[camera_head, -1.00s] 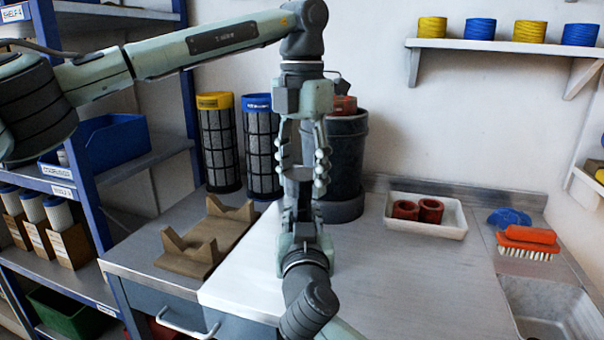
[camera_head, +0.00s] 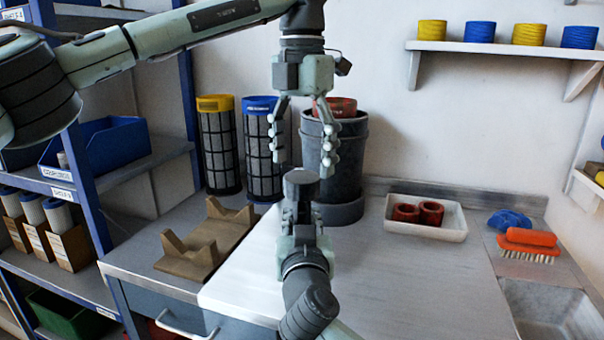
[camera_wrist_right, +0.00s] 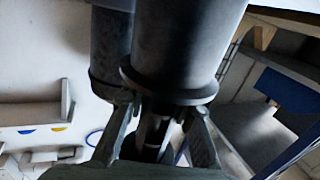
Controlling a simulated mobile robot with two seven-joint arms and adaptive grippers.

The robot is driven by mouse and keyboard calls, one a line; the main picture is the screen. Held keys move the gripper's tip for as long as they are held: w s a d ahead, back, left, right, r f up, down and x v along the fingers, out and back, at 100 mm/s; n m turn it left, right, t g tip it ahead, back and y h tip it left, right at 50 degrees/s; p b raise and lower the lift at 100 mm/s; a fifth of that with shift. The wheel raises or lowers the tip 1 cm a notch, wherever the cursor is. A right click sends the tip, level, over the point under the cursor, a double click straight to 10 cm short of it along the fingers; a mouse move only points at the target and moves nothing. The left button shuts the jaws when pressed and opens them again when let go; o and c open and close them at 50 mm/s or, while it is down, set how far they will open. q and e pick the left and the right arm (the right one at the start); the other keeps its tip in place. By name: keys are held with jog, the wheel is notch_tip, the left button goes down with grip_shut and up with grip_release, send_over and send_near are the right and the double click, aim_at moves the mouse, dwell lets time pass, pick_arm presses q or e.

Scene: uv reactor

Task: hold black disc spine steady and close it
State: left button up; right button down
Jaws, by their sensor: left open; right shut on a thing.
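The black disc spine (camera_head: 301,178) shows in the head view as a short dark piece with a flat, wide top, just above my right gripper (camera_head: 301,212). That gripper points up and is shut on its narrow lower part. In the right wrist view, a dark cylinder with a flange (camera_wrist_right: 180,88) stands beyond the fingertips (camera_wrist_right: 160,115); how far it extends is unclear. My left gripper (camera_head: 302,150) points down above the spine, its fingers spread and empty, apart from the spine's top. The parts of the spine between my right fingers are hidden.
A dark barrel (camera_head: 345,155) with a red piece (camera_head: 336,106) on top stands close behind the grippers. Two mesh cylinders (camera_head: 220,145) stand to its left, near a wooden cradle (camera_head: 190,258). A white tray (camera_head: 425,232) lies right. The bench front is clear.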

pick_arm(q)
notch_tip(320, 180, up, 8)
jog(key=shift+r, duration=0.2)
pick_arm(e)
jog(key=c, duration=1.2)
grip_release()
jog(key=s, duration=1.2)
jog(key=shift+d, duration=0.25)
pick_arm(q)
jog(key=shift+f, duration=0.1)
